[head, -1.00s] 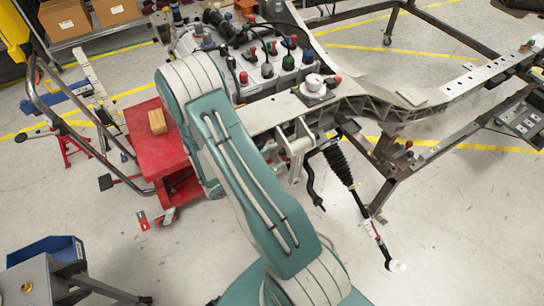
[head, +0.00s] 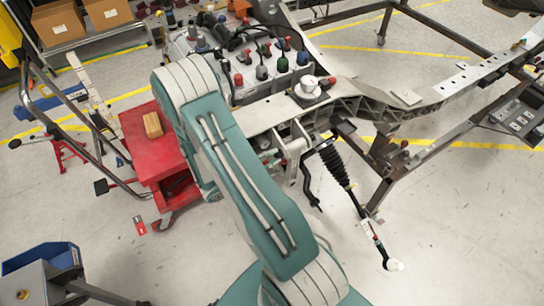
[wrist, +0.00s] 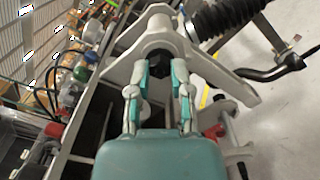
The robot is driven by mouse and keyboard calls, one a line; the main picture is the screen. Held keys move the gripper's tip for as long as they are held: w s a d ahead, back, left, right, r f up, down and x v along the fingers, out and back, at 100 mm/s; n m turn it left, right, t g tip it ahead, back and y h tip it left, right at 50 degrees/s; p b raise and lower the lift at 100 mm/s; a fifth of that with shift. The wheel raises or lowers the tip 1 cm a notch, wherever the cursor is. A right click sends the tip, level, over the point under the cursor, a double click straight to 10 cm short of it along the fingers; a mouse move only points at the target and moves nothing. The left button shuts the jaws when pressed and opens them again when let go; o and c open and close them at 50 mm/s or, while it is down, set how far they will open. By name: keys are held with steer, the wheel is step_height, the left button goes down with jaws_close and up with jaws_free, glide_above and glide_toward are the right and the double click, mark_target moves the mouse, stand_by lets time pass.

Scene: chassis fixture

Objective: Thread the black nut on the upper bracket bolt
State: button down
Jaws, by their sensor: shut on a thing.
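The black nut (wrist: 158,62) sits between the fingertips of my gripper (wrist: 158,78) in the wrist view, and the gripper is shut on it. The pale metal bracket (wrist: 222,77) is just beyond the fingertips, with its rounded upper boss (wrist: 157,22) directly ahead of the nut. The bolt is hidden, so I cannot tell whether the nut touches it or how well they line up. In the head view, the bracket (head: 293,148) hangs under the chassis rail. My arm hides the gripper and the nut there.
A black bellows with a rod (head: 333,165) hangs right of the bracket. The chassis rail (head: 270,112) runs above it. A red cart (head: 150,165) stands left of my arm. A blue bin (head: 42,254) is at the lower left.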

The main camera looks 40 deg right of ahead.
steer(key=m, duration=0.3)
steer(key=shift+m, duration=1)
steer(key=c, duration=1)
jaws_free()
steer(key=shift+m, duration=0.4)
steer(key=o, duration=0.5)
steer(key=shift+o, duration=0.2)
steer(key=v, duration=0.9)
